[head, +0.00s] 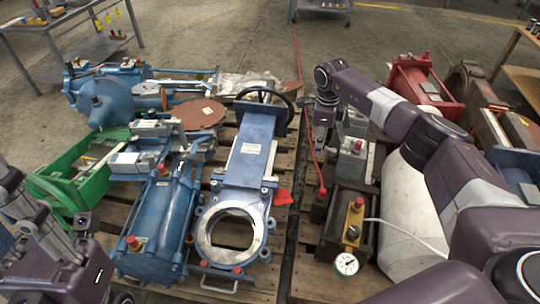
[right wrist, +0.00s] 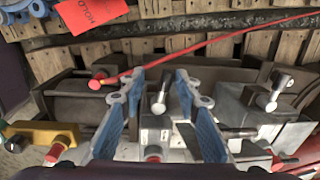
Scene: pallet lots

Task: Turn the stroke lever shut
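My right gripper (head: 320,145) points down over the grey boxes on the right pallet. In the right wrist view its two blue fingers (right wrist: 161,82) are apart. A short metal lever with a pale knob (right wrist: 160,97) shows between them, on a grey box, and neither finger clearly touches it. I cannot tell which one is the stroke lever. In the head view the levers are mostly hidden by my right arm. My left arm is at the lower left; its fingers are unclear.
A brass fitting (head: 353,220) with a gauge (head: 346,264) stands nearby. A red hose (head: 312,155) runs beside the boxes. A blue gate valve (head: 249,165) with a black handwheel lies on the left pallet. A red tag (right wrist: 92,11) hangs near the gap between pallets.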

